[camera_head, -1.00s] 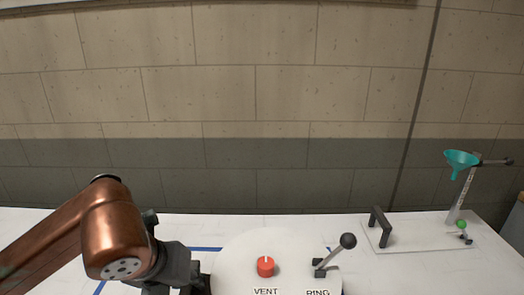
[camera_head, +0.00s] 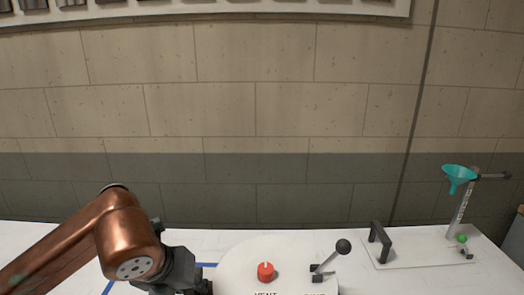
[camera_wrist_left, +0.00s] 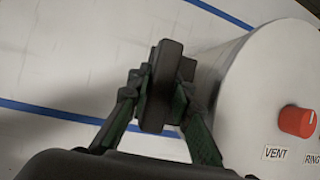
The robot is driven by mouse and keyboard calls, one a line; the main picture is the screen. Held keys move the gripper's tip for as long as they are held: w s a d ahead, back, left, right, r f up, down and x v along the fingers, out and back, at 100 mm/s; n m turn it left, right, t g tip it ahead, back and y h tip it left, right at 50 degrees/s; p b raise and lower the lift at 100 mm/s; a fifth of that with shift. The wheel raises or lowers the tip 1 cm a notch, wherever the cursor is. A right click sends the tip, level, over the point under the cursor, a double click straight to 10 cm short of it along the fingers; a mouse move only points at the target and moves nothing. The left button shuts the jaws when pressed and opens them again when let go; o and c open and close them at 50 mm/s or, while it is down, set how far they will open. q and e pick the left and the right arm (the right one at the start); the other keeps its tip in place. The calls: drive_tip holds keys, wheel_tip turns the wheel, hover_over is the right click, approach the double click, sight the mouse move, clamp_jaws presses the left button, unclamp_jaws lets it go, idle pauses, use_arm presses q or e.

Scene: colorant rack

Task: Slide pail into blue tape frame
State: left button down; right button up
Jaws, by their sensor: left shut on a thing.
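The pail (camera_head: 235,258) is a large white round drum. Its top has a red VENT knob (camera_head: 265,272) and a black ball-ended lever (camera_head: 343,247); its lower part is cut off by the picture's bottom edge. Blue tape (camera_head: 208,264) shows on the white bench left of the pail, and as two lines in the left wrist view (camera_wrist_left: 60,111). My left gripper (camera_head: 195,285) is at the pail's left side. In the left wrist view its fingers (camera_wrist_left: 160,88) are closed on a dark upright piece beside the pail, seemingly its handle. My right gripper is out of view.
A white plate (camera_head: 425,258) with a black handle (camera_head: 379,240) and a stand holding a teal funnel (camera_head: 459,175) is at the right. A brick wall (camera_head: 250,110) stands behind the bench. Bare bench shows between pail and plate.

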sight(199, 267)
use_arm(q)
drive_tip(key=shift+w+r+p, duration=0.1)
drive_tip(key=shift+w+p, duration=0.8)
drive_tip(key=shift+w, duration=2)
drive_tip(key=c, duration=1.7)
unclamp_jaws()
